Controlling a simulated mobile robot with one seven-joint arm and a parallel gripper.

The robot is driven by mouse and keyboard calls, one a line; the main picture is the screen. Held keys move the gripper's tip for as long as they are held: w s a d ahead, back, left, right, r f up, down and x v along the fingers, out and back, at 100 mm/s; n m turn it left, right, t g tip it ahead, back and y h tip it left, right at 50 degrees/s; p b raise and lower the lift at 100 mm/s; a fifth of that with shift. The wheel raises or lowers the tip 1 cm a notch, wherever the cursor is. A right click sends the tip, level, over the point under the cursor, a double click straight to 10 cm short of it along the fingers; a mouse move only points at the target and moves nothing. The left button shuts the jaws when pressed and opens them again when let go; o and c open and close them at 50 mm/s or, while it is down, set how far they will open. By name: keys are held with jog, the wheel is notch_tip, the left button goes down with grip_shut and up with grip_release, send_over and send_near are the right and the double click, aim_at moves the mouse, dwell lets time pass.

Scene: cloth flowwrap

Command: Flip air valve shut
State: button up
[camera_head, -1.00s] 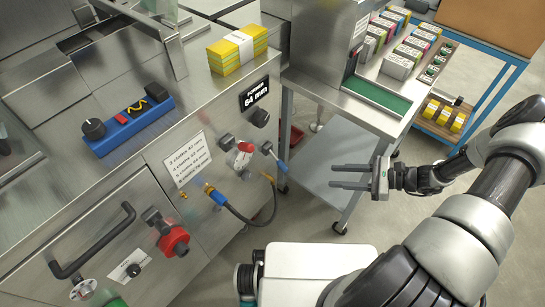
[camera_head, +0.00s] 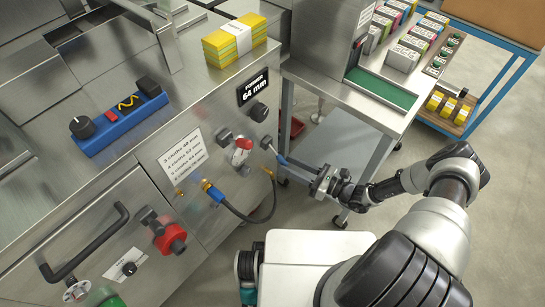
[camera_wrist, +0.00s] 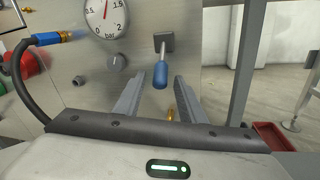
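A small lever valve with a blue handle (camera_wrist: 160,74) sits on a dark square mount (camera_wrist: 163,43) on the steel machine front. Its handle hangs down in the wrist view. In the head view the mount (camera_head: 266,142) is at the machine's right corner, with the handle partly masked by my fingers. My gripper (camera_head: 285,161) is open and level with the handle. In the wrist view its two fingers (camera_wrist: 160,84) lie left and right of the handle, with gaps showing; I cannot tell how deep the handle sits between them.
A steel table (camera_head: 345,140) stands to the right.

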aim_at(277, 155)
jog(key=x, duration=0.7)
jog(key=shift+w+a, duration=0.15)
jog(key=shift+a, duration=0.05)
grip_shut()
